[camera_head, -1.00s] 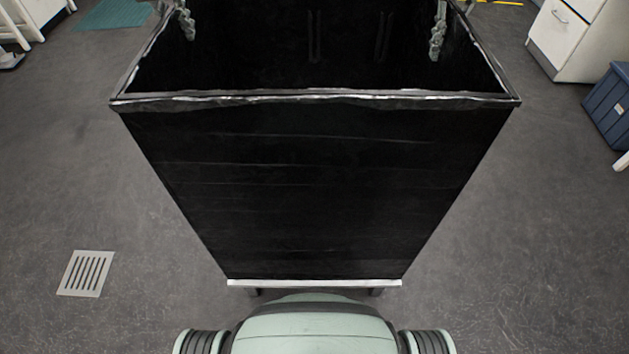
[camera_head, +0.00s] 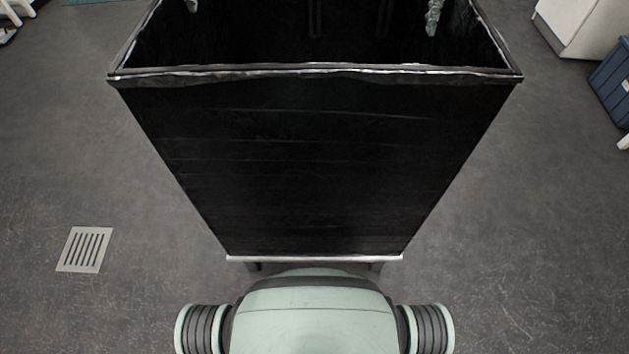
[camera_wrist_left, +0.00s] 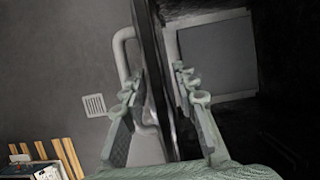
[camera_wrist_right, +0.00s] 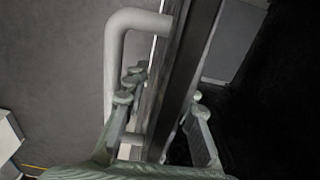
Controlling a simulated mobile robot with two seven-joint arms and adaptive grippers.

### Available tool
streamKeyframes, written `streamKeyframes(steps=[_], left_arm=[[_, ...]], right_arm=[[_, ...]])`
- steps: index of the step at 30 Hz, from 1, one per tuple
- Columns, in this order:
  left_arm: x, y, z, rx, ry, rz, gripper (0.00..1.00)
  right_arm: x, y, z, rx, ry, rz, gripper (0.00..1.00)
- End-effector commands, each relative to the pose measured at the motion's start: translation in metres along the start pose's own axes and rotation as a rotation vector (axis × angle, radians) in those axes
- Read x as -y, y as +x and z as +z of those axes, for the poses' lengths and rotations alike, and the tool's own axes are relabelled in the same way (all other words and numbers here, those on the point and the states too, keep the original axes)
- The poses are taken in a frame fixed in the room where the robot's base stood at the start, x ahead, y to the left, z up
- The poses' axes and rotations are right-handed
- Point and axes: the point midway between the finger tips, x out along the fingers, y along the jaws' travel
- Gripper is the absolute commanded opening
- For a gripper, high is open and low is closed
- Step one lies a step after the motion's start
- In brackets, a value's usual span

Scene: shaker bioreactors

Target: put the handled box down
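The handled box (camera_head: 315,165) is large, black and open-topped, upright in front of me in the head view. Its far part is cut off by the top edge; I cannot tell whether its underside touches the floor. My left gripper (camera_wrist_left: 157,75) has one finger outside and one inside a side wall, shut on it beside a pale tubular handle (camera_wrist_left: 120,50). My right gripper (camera_wrist_right: 166,85) straddles the opposite wall in the same way, beside another pale handle (camera_wrist_right: 113,55). In the head view only the inner finger parts of the left (camera_head: 191,5) and right (camera_head: 432,18) grippers show.
Grey floor is clear on both sides of the box. A floor drain (camera_head: 84,250) lies at the left. A blue crate (camera_head: 612,82) and a white cabinet (camera_head: 585,25) stand at the upper right. My own base is close behind the box.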

Motion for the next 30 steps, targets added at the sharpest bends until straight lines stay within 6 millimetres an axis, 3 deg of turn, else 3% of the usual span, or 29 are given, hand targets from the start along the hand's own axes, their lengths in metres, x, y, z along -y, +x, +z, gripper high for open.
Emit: streamKeyframes(steps=[12,19,23,30], left_arm=[[0.0,-0.061,0.001,0.004,0.0,-0.001,0.29],[0.0,-0.075,0.0,0.002,0.0,-0.002,0.29],[0.0,-0.076,0.0,0.002,0.0,-0.001,0.29],[0.0,-0.075,0.0,0.002,0.0,-0.001,0.29]], right_arm=[[-0.002,0.001,0.0,0.0,0.003,0.003,0.29],[-0.002,-0.003,0.0,-0.001,0.003,0.002,0.29],[-0.002,-0.019,-0.001,-0.003,0.004,0.001,0.29],[-0.001,-0.071,-0.001,-0.003,0.003,-0.001,0.29]])
